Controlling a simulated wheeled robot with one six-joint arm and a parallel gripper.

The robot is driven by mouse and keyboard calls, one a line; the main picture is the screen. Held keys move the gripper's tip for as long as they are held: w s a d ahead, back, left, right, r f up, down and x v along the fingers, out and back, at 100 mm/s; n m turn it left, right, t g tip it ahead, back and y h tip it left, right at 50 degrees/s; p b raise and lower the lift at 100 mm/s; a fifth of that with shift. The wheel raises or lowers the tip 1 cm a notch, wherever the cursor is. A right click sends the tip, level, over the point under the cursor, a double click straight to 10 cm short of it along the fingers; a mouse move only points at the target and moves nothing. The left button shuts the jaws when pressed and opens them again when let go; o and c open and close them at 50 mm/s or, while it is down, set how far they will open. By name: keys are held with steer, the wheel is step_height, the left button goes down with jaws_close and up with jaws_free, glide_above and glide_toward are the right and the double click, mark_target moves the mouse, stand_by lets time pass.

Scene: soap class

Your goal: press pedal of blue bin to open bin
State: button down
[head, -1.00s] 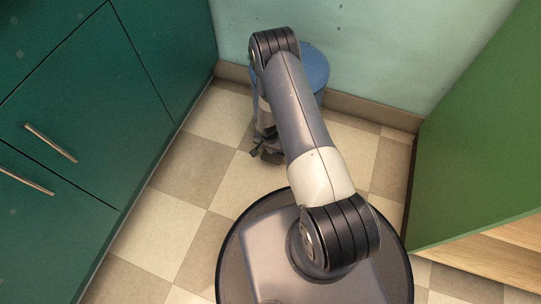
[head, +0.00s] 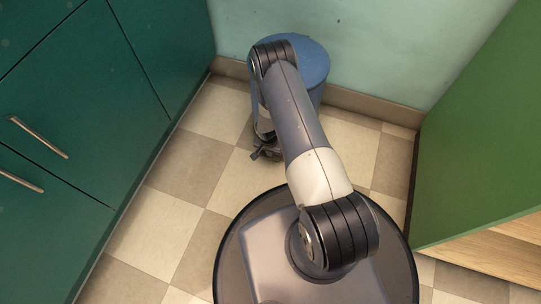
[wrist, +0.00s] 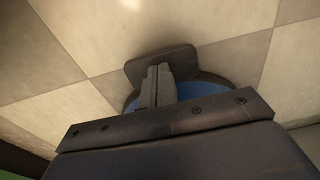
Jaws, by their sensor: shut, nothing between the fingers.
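The blue bin (head: 315,68) stands against the far wall in the head view, partly hidden behind my arm. Part of its blue side (wrist: 212,91) shows in the wrist view behind my gripper. The grey pedal (wrist: 172,63) sticks out at the foot of the bin. My gripper (wrist: 158,70) is shut and empty, with its fingertips over the pedal. I cannot tell whether they touch it. In the head view my gripper (head: 264,153) is low near the floor, in front of the bin. The pedal is not clear there.
Green cabinets (head: 75,110) with metal handles run along the left. A green panel (head: 470,120) with wooden shelving (head: 500,252) stands on the right. The checkered floor (head: 190,165) is clear between them.

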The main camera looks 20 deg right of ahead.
steer(key=shift+f, duration=0.2)
step_height(320, 180, down, 3)
steer(key=b, duration=0.2)
steer(key=shift+b, duration=0.4)
steer(key=shift+f, duration=0.75)
steer(key=shift+s+a+r, duration=0.2)
steer(key=shift+s+a, duration=0.25)
steer(key=shift+s, duration=0.15)
steer(key=shift+s+a+r, duration=0.15)
steer(key=shift+s+a, duration=0.25)
steer(key=shift+s, duration=0.15)
steer(key=shift+r, duration=0.2)
step_height(320, 180, up, 11)
steer(key=s+p, duration=0.1)
steer(key=p, duration=0.3)
steer(key=shift+a+f+p, duration=0.15)
steer(key=shift+a+p, duration=0.2)
steer(key=shift+p, duration=0.05)
